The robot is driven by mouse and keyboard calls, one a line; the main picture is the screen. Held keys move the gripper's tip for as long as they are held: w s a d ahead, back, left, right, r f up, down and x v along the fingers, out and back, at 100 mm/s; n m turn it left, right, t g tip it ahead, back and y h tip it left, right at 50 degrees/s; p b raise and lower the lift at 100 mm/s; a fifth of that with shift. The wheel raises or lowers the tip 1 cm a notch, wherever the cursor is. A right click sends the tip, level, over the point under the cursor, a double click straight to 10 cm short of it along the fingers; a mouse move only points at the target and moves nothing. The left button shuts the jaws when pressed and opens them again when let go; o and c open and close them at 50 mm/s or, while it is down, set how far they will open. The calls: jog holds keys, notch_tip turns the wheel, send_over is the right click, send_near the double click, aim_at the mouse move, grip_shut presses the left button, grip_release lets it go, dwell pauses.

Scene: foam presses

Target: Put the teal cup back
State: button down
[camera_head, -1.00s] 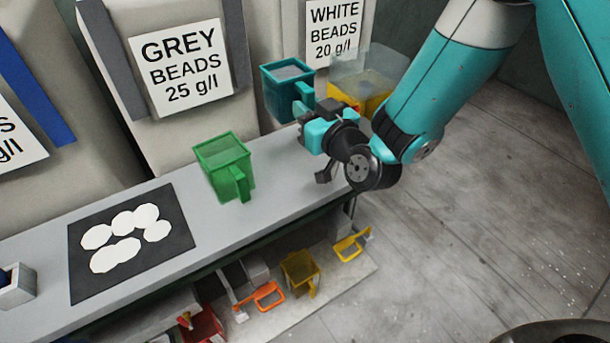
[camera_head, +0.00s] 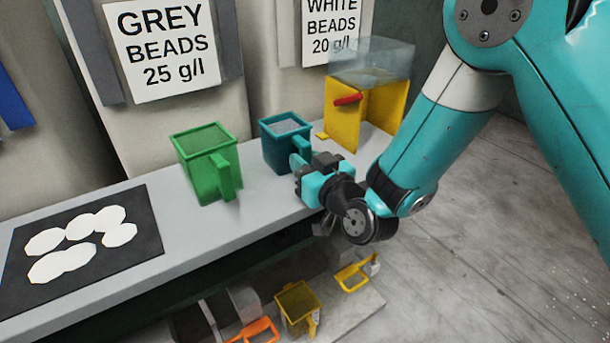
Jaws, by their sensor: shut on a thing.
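The teal cup (camera_head: 281,145) is at the right part of the grey bench, right of the green cup and left of the yellow stand. It is upright and holds something pale near its rim. My gripper (camera_head: 303,170) is shut on its handle, on the cup's right side. The cup's base looks at or just over the bench top; I cannot tell whether it touches. The gripper partly hides the handle.
A green cup (camera_head: 204,165) stands on the bench (camera_head: 190,233). A yellow stand (camera_head: 370,112) with a clear bin and red lever is at the right. A black mat (camera_head: 140,242) with white discs lies left. Yellow (camera_head: 299,306) and orange scoops sit below.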

jog(key=shift+f, duration=0.15)
jog(key=c, duration=1.4)
grip_release()
jog(key=o, duration=0.4)
